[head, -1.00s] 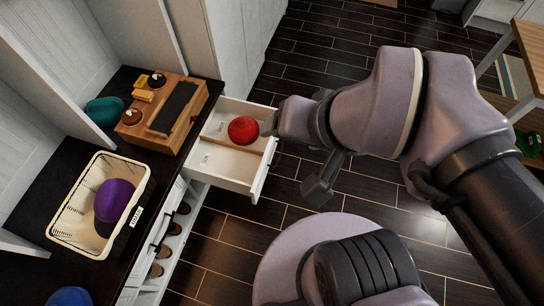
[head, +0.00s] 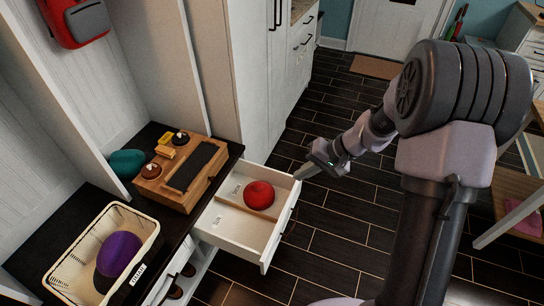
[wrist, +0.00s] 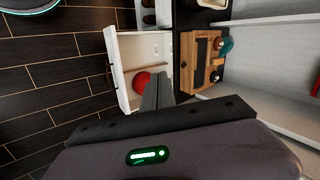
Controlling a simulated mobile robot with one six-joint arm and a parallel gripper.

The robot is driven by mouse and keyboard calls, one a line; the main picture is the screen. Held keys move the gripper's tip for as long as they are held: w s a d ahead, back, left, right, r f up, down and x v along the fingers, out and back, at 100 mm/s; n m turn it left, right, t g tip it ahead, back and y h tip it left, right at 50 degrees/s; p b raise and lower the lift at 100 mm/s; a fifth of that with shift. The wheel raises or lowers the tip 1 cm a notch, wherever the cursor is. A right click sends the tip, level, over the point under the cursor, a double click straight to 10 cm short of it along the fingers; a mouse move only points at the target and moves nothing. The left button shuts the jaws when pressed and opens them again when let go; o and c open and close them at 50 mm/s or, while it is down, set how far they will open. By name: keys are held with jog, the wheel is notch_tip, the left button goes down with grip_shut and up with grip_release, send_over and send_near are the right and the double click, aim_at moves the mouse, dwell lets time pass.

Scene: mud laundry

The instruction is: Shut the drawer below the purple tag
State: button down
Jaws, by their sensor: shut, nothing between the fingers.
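A white drawer (head: 232,228) is pulled open from the dark-topped cabinet, with a round red item (head: 259,195) inside beside a thin divider. The open drawer (wrist: 142,46) and red item (wrist: 142,81) also show in the wrist view. My gripper (head: 302,174) is shut and empty, by the drawer's far front corner in the head view; whether it touches cannot be told. Its closed fingers (wrist: 157,88) overlap the drawer's side in the wrist view. I cannot make out a purple tag; small pale labels lie inside the drawer.
A wooden box (head: 182,175) with a dark inset stands on the counter above the drawer. A cream basket (head: 62,268) holds a purple round item (head: 118,254). A teal item (head: 126,163) sits behind the box. The dark tile floor (head: 335,235) before the drawer is clear.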

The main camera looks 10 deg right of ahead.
jog(key=w+d+f+m+y, duration=0.1)
jog(key=d+f, duration=0.1)
jog(key=f, duration=0.8)
jog(key=d+f, duration=0.3)
jog(key=f, duration=0.7)
jog(key=m+t+b, duration=0.1)
jog(key=t+b, duration=0.1)
jog(key=b, duration=0.5)
send_near(275, 239)
jog(key=shift+y, duration=0.3)
jog(key=x, duration=0.5)
jog(key=shift+d+f, duration=0.2)
jog(key=shift+f, duration=0.3)
jog(key=shift+w+a+r, duration=0.1)
jog(key=shift+a, duration=0.2)
